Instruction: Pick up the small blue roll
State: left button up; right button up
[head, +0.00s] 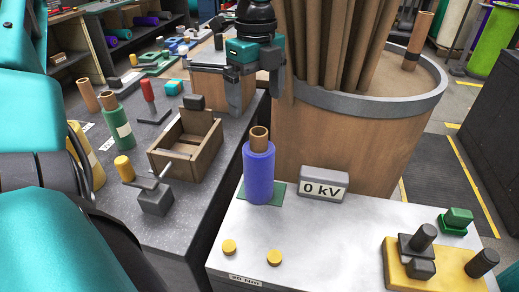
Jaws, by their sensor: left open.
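The small blue roll (259,174) stands upright on a green square pad (278,190) near the far left corner of the pale-topped table. A tan core tube sticks out of its top. My left gripper (256,100), teal and dark grey, is open, with its fingers pointing down. In the picture it is above the roll's top, with nothing between the fingers. A gap shows between the fingertips and the core; how far they are apart in depth is hard to tell. My right gripper is not in view.
A grey "0 kV" block (323,184) stands right of the roll. Behind it is a large wooden drum (340,150) holding tall brown tubes. A wooden box (186,145) and a green roll (117,122) are on the dark bench. The pale table's middle (330,240) is clear.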

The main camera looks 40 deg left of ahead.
aim_at(257, 131)
pick_arm(q)
jog(key=shift+f, duration=0.35)
notch_tip(257, 131, down, 8)
jog(key=shift+r+b, duration=0.15)
jog(key=shift+b, duration=0.6)
jog(key=f, duration=0.3)
jog(key=shift+w+d+f+b, duration=0.1)
jog(key=shift+d+f+b, duration=0.1)
jog(key=shift+f+b, duration=0.15)
jog(key=shift+f, duration=0.3)
jog(key=c, duration=1.2)
